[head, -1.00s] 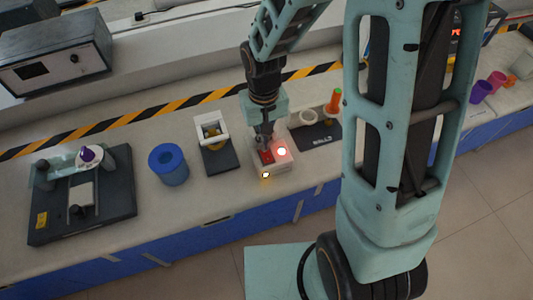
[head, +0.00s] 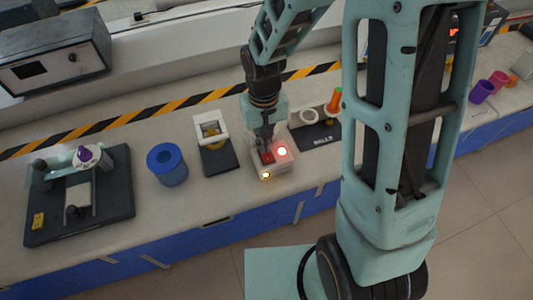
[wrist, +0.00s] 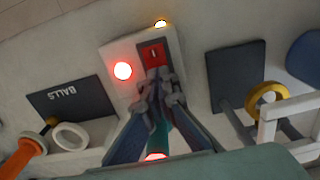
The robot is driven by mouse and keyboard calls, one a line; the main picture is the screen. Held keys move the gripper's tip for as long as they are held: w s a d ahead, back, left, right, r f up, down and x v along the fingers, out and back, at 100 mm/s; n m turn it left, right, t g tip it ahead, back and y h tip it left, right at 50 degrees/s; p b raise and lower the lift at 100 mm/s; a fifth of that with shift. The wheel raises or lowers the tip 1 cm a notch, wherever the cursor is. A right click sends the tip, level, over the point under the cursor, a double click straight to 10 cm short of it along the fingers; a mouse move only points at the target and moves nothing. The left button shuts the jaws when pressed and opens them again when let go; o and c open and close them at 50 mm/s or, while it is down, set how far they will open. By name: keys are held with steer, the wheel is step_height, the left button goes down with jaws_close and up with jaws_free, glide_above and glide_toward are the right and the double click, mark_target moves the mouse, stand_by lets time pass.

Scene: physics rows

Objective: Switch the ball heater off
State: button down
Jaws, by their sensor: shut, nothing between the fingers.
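A white box with a switch and lamps (head: 284,166) stands near the front of the bench; I take it for the ball heater. Its round red lamp (head: 281,152) glows, also in the wrist view (wrist: 123,70). A small yellowish lamp (head: 266,175) on its front edge is lit too. A red switch (wrist: 153,53) sits in a dark red plate on top. My gripper (wrist: 158,78) is shut and empty, pointing down with its tips at the near edge of the switch plate. I cannot tell whether they touch it. The fingers partly hide the plate.
A dark "BALLS" plate (head: 314,139) with a white ring and an orange-green piece lies right of the box. A dark stand with a white frame (head: 218,154) and a blue cup (head: 168,167) stand left. A dark fixture (head: 105,205) is farther left.

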steer(key=shift+r+p, duration=2.65)
steer(key=shift+r, duration=0.8)
